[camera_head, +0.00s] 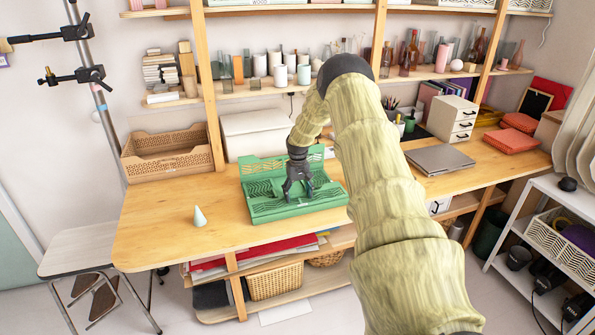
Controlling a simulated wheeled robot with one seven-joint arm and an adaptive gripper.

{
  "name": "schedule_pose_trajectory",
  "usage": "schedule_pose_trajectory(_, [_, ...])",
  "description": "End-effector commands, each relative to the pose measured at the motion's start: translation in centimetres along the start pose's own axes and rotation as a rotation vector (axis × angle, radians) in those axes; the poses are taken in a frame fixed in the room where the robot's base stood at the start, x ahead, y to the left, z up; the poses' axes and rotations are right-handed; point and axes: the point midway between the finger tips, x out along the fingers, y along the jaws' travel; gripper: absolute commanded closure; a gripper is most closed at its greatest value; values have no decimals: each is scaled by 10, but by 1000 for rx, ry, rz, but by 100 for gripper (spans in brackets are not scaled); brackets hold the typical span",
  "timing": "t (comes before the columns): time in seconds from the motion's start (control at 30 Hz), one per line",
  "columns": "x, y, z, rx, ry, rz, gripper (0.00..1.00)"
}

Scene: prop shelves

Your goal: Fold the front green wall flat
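A green slatted folding crate (262,211) sits on the wooden table. Its back wall (262,165) stands up. The front side, nearest the camera, shows as a low green edge, and I cannot tell how far the front wall is tilted. Patterned green panels lie low inside the crate. My gripper (298,196) is dark and points down over the middle of the crate, in front of the back wall. Its fingers look spread apart with nothing between them. I cannot tell whether the fingertips touch the panels. My arm hides the area right of the crate.
A tan basket (170,150) and a white box (255,133) stand behind. A grey laptop-like slab (440,159) lies at the right. The table's front left is clear.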

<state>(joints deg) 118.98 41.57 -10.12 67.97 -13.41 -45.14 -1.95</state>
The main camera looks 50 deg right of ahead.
Motion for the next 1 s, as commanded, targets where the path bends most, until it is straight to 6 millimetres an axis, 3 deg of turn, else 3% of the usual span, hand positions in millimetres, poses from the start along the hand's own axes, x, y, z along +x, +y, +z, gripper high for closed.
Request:
schedule_pose_trajectory(0.37, [-1,0,0,0,1,1,16])
schedule_pose_trajectory(0.53, [-11,0,-1,0,3,1,16])
schedule_pose_trajectory(1.0, [-86,1,-2,-1,2,-1,16])
